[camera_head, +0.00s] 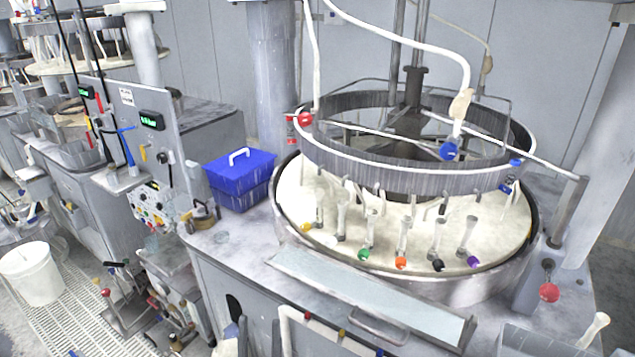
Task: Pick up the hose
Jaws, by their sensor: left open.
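A white hose (424,47) arcs down over the round polishing machine from the top of the view. It has a beige sleeve (461,104) near its lower end, above a blue fitting (449,150) at the rim. A second white hose (313,50) hangs further left, down toward a red fitting (303,119). Which hose is meant I cannot tell. My left gripper (236,337) barely shows at the bottom edge, low in front of the machine. It is open, well apart from both hoses, with most of it cut off. My right gripper is not in view.
The round platen (375,235) carries several upright fittings with coloured ends. A blue box (238,180) with a white handle stands left of it. A sloped metal panel (365,290) runs along the front. A white bucket (30,272) stands on the floor grating at left.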

